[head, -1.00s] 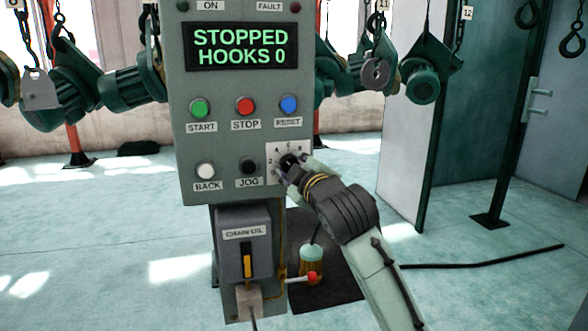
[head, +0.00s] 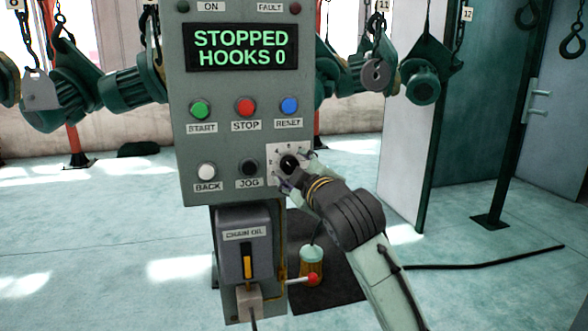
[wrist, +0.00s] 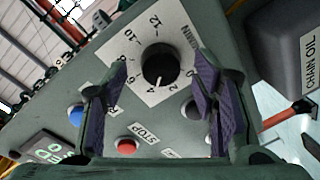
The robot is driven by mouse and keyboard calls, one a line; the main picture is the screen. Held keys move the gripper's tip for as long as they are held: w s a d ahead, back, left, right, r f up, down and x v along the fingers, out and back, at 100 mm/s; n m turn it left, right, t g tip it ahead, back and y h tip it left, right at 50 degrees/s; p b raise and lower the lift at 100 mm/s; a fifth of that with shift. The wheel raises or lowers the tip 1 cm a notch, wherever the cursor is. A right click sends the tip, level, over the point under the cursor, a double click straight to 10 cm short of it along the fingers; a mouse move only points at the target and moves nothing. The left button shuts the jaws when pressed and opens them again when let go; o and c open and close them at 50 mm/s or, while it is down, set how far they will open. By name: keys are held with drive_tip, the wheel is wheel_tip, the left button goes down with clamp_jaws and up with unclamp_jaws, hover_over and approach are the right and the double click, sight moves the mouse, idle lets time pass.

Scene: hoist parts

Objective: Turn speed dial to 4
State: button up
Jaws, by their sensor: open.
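The speed dial is a round black knob (head: 289,163) on a white scale plate at the lower right of the grey control panel. In the wrist view the knob (wrist: 158,64) sits between the fingers of my gripper (wrist: 161,66), with a gap on both sides. My gripper also shows in the head view (head: 298,172), at the dial from the lower right. It is open and holds nothing. The knob's white mark points down in the wrist view, towards the low numbers near 4; its exact reading is hard to tell. The left finger partly covers the scale.
Green START (head: 199,109), red STOP (head: 245,106), blue RESET (head: 289,105), white BACK (head: 206,170) and black JOG (head: 248,166) buttons surround the dial. The display (head: 241,46) reads STOPPED, HOOKS 0. A chain oil box (head: 245,245) and red-knobbed lever (head: 313,278) are below.

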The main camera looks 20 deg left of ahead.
drive_tip(key=v, duration=1)
drive_tip(key=shift+s+d, duration=0.15)
drive_tip(key=shift+s, duration=0.05)
drive_tip(key=shift+r, duration=0.15)
